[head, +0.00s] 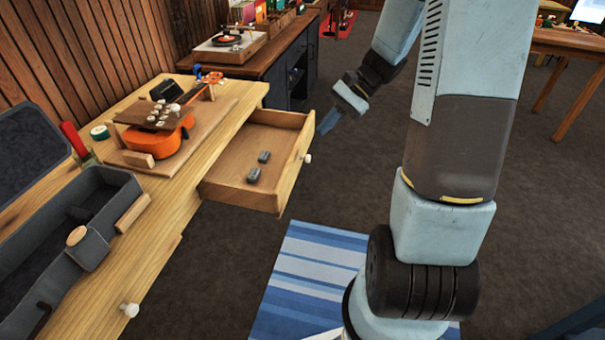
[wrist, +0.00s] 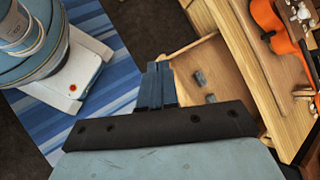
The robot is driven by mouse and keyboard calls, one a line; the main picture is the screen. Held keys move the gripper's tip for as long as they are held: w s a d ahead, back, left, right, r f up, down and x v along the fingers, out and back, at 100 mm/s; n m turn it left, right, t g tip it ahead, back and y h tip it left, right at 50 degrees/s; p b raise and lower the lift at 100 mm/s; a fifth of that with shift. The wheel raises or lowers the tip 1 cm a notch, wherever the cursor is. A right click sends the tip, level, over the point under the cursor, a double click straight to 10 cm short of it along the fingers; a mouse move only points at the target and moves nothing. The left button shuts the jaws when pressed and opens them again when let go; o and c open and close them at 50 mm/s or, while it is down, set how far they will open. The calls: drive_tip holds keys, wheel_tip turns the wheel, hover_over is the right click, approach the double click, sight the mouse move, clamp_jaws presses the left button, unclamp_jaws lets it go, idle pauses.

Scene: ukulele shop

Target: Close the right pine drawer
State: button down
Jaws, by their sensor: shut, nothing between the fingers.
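The right pine drawer (head: 232,180) stands pulled out from the pine workbench (head: 190,190) in the head view. Two small grey pieces (head: 258,165) lie inside it. A round white knob (head: 307,158) sits on its front. My gripper (head: 328,122) is in front of the drawer's far front corner, fingers together and empty. In the wrist view my gripper (wrist: 158,82) shows shut beside the drawer front, with the drawer's inside (wrist: 195,68) to its right. I cannot tell whether the fingers touch the drawer front.
An orange ukulele (head: 160,138) lies on a board on the bench, near an open grey case (head: 60,240). A blue striped rug (head: 300,265) lies on the floor before the bench. A dark cabinet with a record player (head: 228,42) stands behind. The floor right of the drawer is clear.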

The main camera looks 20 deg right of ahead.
drive_tip(key=w+d+f+m+t+y, duration=0.1)
drive_tip(key=w+d+f+m+y, duration=0.15)
drive_tip(key=f, duration=0.45)
drive_tip(key=w+d+f+m+t+y, duration=0.2)
drive_tip(key=w+f+m+y, duration=0.15)
drive_tip(key=f, duration=0.35)
drive_tip(key=m+t, duration=0.8)
drive_tip(key=m, duration=0.1)
approach(294, 171)
drive_tip(key=x, duration=0.7)
drive_tip(key=shift+w+d+f, duration=0.1)
drive_tip(key=shift+f, duration=0.2)
drive_tip(key=shift+w, duration=0.1)
